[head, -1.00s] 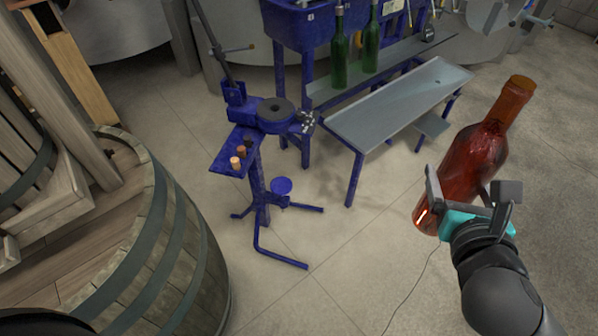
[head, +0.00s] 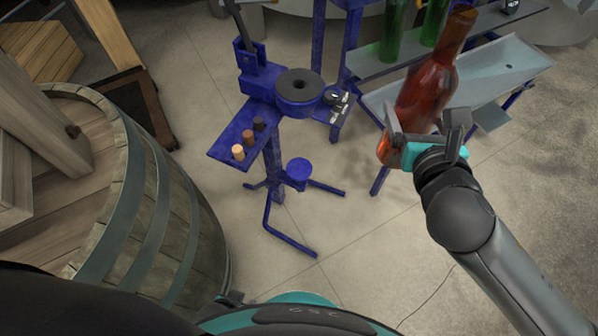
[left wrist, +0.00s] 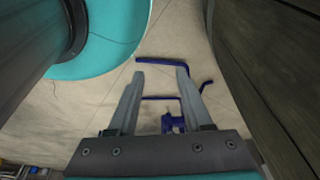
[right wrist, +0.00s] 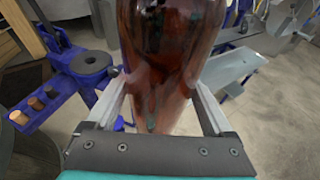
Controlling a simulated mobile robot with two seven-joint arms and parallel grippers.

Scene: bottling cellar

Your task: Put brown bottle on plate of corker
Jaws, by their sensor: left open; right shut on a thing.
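The brown bottle (head: 425,92) is glassy red-brown, its neck pointing up and right in the head view. My right gripper (head: 425,132) is shut around its lower part and holds it in the air. The bottle (right wrist: 170,40) fills the middle of the right wrist view between the fingers. The blue corker (head: 262,88) stands on the floor to the left of the bottle. Its small round plate (head: 298,171) is bare, low above the legs, left of and apart from the bottle's base. My left gripper (left wrist: 158,88) is open and empty in the left wrist view, with corker legs beyond it.
A wooden barrel (head: 150,195) stands left of the corker. Three corks (head: 248,137) sit on the corker's shelf. Behind the bottle are a metal tray (head: 520,65) and green bottles (head: 394,30) on a blue stand. The floor (head: 370,250) in front is clear.

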